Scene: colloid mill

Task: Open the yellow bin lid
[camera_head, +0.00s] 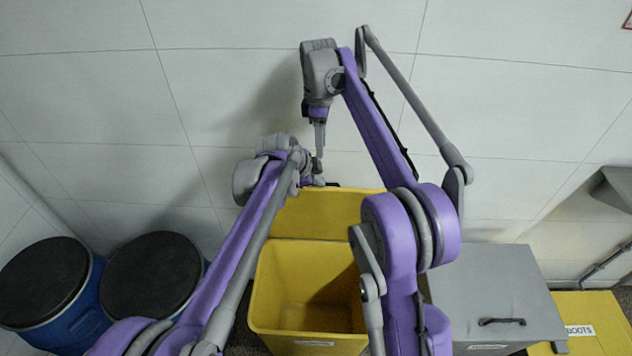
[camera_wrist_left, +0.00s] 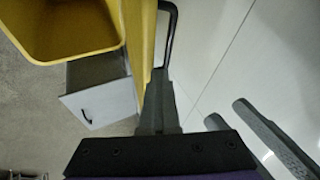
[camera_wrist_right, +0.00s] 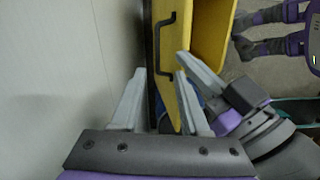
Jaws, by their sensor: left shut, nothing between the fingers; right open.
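The yellow bin (camera_head: 262,318) stands against the wall with its inside in view. Its yellow lid (camera_head: 330,212) is raised upright at the back, near the wall. The black lid handle shows in the left wrist view (camera_wrist_left: 169,35) and the right wrist view (camera_wrist_right: 160,50). My left gripper (camera_head: 318,180) is shut and empty at the lid's upper edge, beside the handle; I cannot tell whether it touches. My right gripper (camera_wrist_right: 160,72) is open and empty above the lid's upper edge, close to the wall. The lid's edge shows between its fingers in the picture.
Two blue drums with black lids (camera_head: 150,275) stand left of the bin. A grey bin with a handle (camera_head: 495,290) and another yellow bin (camera_head: 590,315) stand to the right, shut. The white wall (camera_head: 250,100) is close behind both grippers.

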